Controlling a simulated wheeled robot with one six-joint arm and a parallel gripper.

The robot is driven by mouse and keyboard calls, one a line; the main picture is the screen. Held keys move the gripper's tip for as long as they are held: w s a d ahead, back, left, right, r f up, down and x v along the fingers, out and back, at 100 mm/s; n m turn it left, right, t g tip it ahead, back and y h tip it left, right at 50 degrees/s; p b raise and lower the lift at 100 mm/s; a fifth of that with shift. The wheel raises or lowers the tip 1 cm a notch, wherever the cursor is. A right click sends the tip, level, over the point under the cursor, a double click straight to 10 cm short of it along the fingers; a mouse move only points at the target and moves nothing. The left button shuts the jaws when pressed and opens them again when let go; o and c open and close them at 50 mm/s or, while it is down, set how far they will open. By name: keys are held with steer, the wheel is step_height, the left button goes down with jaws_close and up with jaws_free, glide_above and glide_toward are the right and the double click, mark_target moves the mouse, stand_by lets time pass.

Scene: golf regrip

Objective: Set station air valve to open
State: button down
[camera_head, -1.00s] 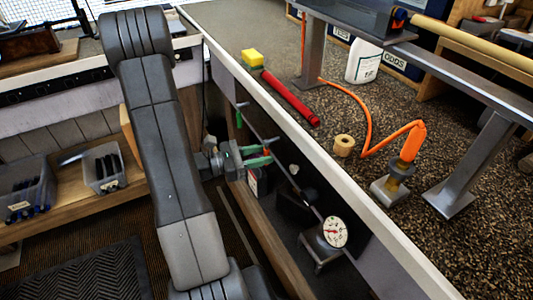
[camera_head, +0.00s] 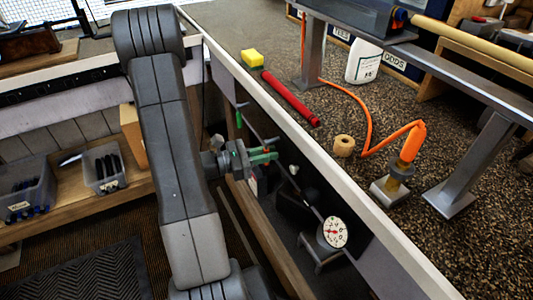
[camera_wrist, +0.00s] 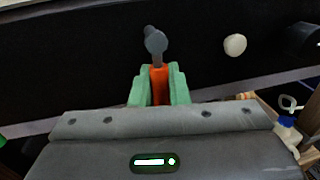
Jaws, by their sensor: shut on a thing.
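The station air valve's orange lever (camera_wrist: 159,84) stands between the green fingers of my gripper (camera_wrist: 160,92) in the wrist view. Its upper end meets a grey rounded part (camera_wrist: 156,42) on the dark panel. My gripper also shows in the head view (camera_head: 264,156), with its fingers close together beside the front of the bench. It is shut on the lever. The lever is hard to make out in the head view, as the fingers cover it. A round white gauge (camera_head: 334,232) with red marks sits below and to the right.
The white bench edge (camera_head: 300,152) runs above my gripper. On the bench are a red grip (camera_head: 290,98), a yellow sponge (camera_head: 252,58), a tape roll (camera_head: 344,146) and an orange air hose (camera_head: 366,130). A white knob (camera_wrist: 235,45) is right of the lever.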

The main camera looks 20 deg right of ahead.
steer(key=m+b, duration=0.1)
steer(key=w+m+b, duration=0.1)
steer(key=m+b, duration=0.1)
steer(key=shift+w+f+y+b, duration=0.1)
steer(key=shift+y+b, duration=0.2)
steer(key=w+r+m+t+b, duration=0.1)
steer(key=m+b, duration=0.3)
steer(key=b, duration=0.1)
steer(key=r+m+t+y+b, duration=0.1)
steer(key=m+b, duration=0.3)
steer(key=b, duration=0.1)
steer(key=w+r+m+t+b, duration=0.1)
steer(key=m+b, duration=0.3)
steer(key=b, duration=0.2)
steer(key=shift+w+a+r, duration=0.15)
steer(key=shift+w+r, duration=0.1)
steer(key=shift+w, duration=0.1)
steer(key=shift+r+m+t+b, duration=0.3)
steer(key=shift+m+b, duration=0.1)
steer(key=shift+b, duration=0.15)
steer(key=shift+r, duration=0.1)
